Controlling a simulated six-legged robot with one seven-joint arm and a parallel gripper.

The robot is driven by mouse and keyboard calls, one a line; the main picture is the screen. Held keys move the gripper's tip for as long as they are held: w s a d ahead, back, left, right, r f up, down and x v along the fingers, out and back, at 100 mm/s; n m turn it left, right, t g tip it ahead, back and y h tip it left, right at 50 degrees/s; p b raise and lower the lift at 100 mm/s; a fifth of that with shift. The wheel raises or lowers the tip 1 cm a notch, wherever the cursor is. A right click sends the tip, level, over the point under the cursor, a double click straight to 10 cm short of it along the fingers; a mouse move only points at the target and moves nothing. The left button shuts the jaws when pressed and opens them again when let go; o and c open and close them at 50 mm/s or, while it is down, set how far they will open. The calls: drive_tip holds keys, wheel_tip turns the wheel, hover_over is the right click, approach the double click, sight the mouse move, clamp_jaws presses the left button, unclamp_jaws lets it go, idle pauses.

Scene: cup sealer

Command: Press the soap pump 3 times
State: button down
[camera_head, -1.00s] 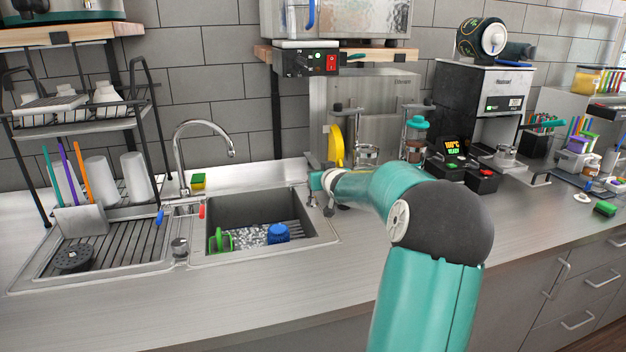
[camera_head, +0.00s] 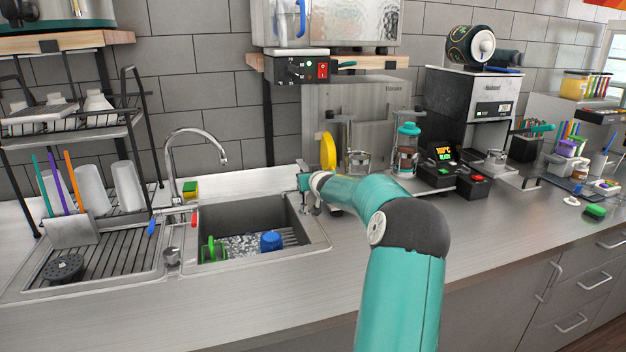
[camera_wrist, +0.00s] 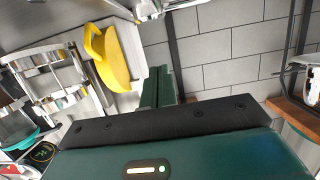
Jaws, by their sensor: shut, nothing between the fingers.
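My gripper (camera_head: 304,182) is over the back right corner of the sink, its fingertips hard to make out in the head view. In the wrist view the two dark green fingers (camera_wrist: 160,84) lie together, shut and empty, with the tiled wall beyond them. A shiny metal piece (camera_wrist: 150,9), likely the soap pump, is at the top edge of the wrist view, apart from the fingers and partly cut off. In the head view, small metal parts (camera_head: 315,209) show just below my gripper; my arm partly hides this spot, and I cannot tell their shape.
The sink (camera_head: 322,247) holds a blue item (camera_head: 271,241) and a green one (camera_head: 212,249). The faucet (camera_head: 190,132) is at the back. A yellow item (camera_head: 327,151) stands close behind my gripper. A dish rack (camera_head: 135,117) is at the left. The front counter is clear.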

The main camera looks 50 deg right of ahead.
drive_tip(key=shift+w+d+f, duration=0.2)
drive_tip(key=shift+w+f, duration=0.1)
drive_tip(key=shift+f, duration=0.45)
drive_tip(key=shift+w+d+f, duration=0.15)
drive_tip(key=shift+w+f, duration=0.2)
drive_tip(key=shift+f, duration=0.45)
drive_tip(key=shift+w+d+f, duration=0.2)
drive_tip(key=shift+w+f, duration=0.1)
drive_tip(key=shift+f, duration=0.45)
drive_tip(key=shift+f, duration=0.1)
